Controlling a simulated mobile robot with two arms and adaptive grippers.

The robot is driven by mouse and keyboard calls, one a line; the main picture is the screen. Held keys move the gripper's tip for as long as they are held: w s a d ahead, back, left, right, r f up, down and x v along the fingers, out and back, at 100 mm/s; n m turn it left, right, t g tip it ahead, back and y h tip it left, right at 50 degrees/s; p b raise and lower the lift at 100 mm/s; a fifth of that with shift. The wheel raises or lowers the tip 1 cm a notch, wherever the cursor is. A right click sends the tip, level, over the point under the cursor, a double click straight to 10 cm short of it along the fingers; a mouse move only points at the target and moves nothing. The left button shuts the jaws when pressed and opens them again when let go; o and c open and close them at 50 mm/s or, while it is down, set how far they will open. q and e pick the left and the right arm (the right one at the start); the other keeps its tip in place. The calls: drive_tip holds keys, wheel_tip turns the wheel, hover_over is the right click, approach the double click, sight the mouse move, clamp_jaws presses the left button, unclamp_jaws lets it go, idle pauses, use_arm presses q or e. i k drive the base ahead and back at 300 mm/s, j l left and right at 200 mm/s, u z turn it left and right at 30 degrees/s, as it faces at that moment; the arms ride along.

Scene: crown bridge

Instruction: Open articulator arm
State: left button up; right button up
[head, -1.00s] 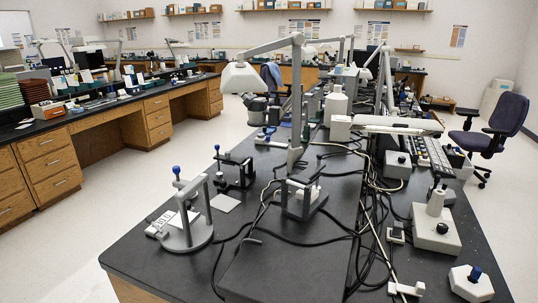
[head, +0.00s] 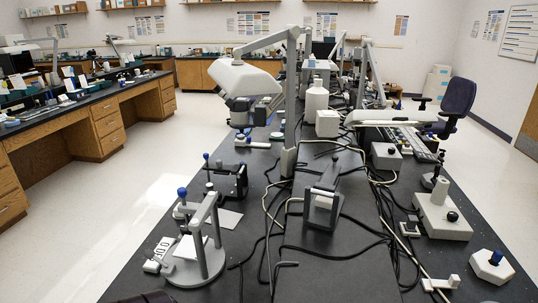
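A grey articulator (head: 203,262) with a round base, an upright frame and a blue knob stands near the front left of the black bench. A black articulator (head: 232,178) with a blue-topped pin stands behind it. A third, grey-and-black articulator-like device (head: 323,208) stands to the right, among cables. I cannot tell which one the task means. No gripper shows clearly. A dark shape (head: 148,297) is cut off by the bottom edge, left of centre, and I cannot tell what it is.
Loose cables (head: 270,225) run across the bench (head: 330,275). A lamp on a jointed arm (head: 245,80) hangs over it. A white device (head: 440,215) and a white block with a blue knob (head: 492,266) stand at right. Floor on the left (head: 110,215) is clear.

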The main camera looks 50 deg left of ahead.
sight(219, 168)
drive_tip(key=k+j+z, duration=0.2)
drive_tip(key=k+j, duration=0.2)
drive_tip(key=j, duration=0.35)
drive_tip(key=k+j+z, duration=0.25)
drive_tip(key=k+j, duration=0.2)
drive_tip(key=j, duration=0.25)
drive_tip(key=k+j+z, duration=0.2)
drive_tip(key=k+j, duration=0.3)
drive_tip(key=j, duration=0.1)
